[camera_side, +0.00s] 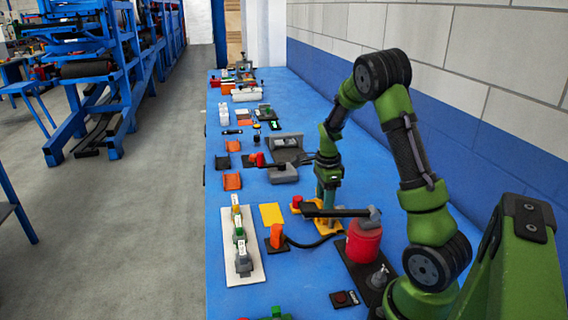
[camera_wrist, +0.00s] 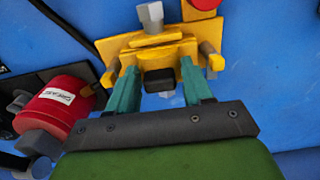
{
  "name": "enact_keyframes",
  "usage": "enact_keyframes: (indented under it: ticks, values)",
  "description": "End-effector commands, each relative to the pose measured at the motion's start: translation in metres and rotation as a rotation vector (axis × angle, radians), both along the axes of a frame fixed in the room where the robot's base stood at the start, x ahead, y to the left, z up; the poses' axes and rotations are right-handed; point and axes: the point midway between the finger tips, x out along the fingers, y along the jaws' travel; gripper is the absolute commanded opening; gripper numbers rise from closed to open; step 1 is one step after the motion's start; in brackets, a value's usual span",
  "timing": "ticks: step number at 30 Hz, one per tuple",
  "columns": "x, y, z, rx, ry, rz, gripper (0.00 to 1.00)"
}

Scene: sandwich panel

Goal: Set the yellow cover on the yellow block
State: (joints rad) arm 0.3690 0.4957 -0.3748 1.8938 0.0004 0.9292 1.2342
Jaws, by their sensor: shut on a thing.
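My gripper (camera_wrist: 160,72) has its two teal fingers closed around a yellow piece with a black block in its middle; I take it to be the yellow cover (camera_wrist: 158,53). In the wrist view it overlaps a wider yellow body, apparently the yellow block (camera_wrist: 108,46), with a grey post at its far side. In the side view my gripper (camera_side: 328,192) points down at the yellow block (camera_side: 325,229). A dark bar crosses in front there, so I cannot tell whether cover and block touch.
A red grease can (camera_side: 363,243) stands close to the right of the yellow block. A flat yellow plate (camera_side: 271,214) and a white board (camera_side: 254,267) with small blocks lie to the left. An orange part (camera_side: 277,237) with a black cable is close by.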

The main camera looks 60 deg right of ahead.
Motion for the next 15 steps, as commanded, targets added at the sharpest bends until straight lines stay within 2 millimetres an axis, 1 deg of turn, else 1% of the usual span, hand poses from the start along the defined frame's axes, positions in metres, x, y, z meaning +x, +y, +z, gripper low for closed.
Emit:
enact_keyframes:
  ticks: [8, 9, 14, 15]
  values:
    - [0.0001, -0.0001, 0.0003, -0.001, -0.001, 0.0, 0.16]
    - [0.0001, -0.0001, 0.0003, -0.001, -0.001, 0.0, 0.54]
    - [0.0001, -0.0002, 0.0004, -0.001, -0.001, 0.0, 0.78]
    - [0.0001, -0.0001, 0.0004, -0.001, -0.001, 0.0, 0.8]
